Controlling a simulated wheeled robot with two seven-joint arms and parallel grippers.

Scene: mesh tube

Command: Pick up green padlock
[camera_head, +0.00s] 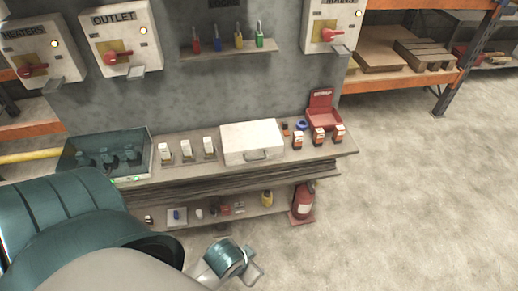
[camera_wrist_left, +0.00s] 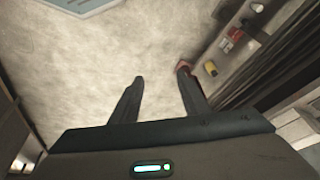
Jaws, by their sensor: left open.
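The green padlock (camera_head: 259,41) stands at the right end of a small wall shelf in the head view. Its shackle points up. Yellow (camera_head: 238,41), blue (camera_head: 217,45) and red (camera_head: 196,46) padlocks stand to its left on the same shelf. My left gripper (camera_wrist_left: 161,72) is open and empty in the left wrist view, with bare floor between its fingers. In the head view it is low in front of the workbench, well below and apart from the green padlock. The left wrist view does not show the green padlock. My right gripper is not in view.
A workbench (camera_head: 345,146) runs below the padlock shelf (camera_head: 228,50). It carries a white case (camera_head: 252,142), a teal tray (camera_head: 75,163) and small boxes. Switch boxes flank the shelf. Floor at right is clear.

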